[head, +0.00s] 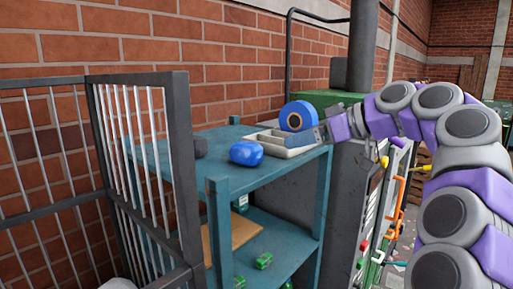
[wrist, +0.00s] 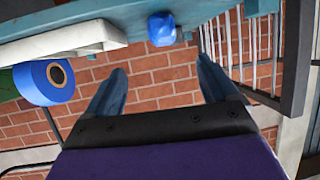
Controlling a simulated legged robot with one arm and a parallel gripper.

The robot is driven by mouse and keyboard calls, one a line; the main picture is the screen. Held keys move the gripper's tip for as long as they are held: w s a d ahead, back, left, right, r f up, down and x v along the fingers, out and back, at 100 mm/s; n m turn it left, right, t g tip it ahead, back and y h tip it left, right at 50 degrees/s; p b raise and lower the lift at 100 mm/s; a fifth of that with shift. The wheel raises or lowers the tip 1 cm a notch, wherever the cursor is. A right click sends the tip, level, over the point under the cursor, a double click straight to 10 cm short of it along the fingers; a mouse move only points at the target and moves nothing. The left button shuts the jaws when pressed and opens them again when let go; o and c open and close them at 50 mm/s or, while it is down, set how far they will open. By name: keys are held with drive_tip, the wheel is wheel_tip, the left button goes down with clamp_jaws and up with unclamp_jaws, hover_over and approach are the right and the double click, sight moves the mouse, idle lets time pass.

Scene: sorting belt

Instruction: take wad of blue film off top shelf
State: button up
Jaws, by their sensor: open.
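The wad of blue film (head: 246,153) is a crumpled, bright blue lump on the top shelf (head: 235,177) of a blue-green rack. It also shows in the wrist view (wrist: 162,29), near the top middle, beyond the fingertips. My gripper (head: 292,140) reaches in from the right over the grey tray, to the right of the wad and apart from it. In the wrist view my gripper (wrist: 161,68) has its two fingers spread wide, with nothing between them.
A grey divided tray (head: 264,140) and a blue roll (head: 298,116) are right of the wad. A dark lump (head: 200,146) lies to its left. A barred cage panel (head: 150,150) stands at the left. A brick wall (head: 130,45) is behind. Green items (head: 264,260) lie below.

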sight(259, 147)
drive_tip(key=x, duration=1.2)
drive_tip(key=shift+w+a, duration=0.2)
drive_tip(key=shift+w+a+p, duration=0.1)
drive_tip(key=shift+a+p, duration=0.25)
drive_tip(key=shift+a, duration=0.1)
drive_tip(key=x, duration=0.4)
drive_tip(key=shift+a+p, duration=0.2)
drive_tip(key=shift+p, duration=0.15)
drive_tip(key=shift+r, duration=0.1)
drive_tip(key=shift+c, duration=0.5)
drive_tip(key=shift+d, duration=0.1)
drive_tip(key=c, duration=0.9)
drive_tip(key=shift+r, duration=0.1)
drive_tip(key=shift+c, duration=0.2)
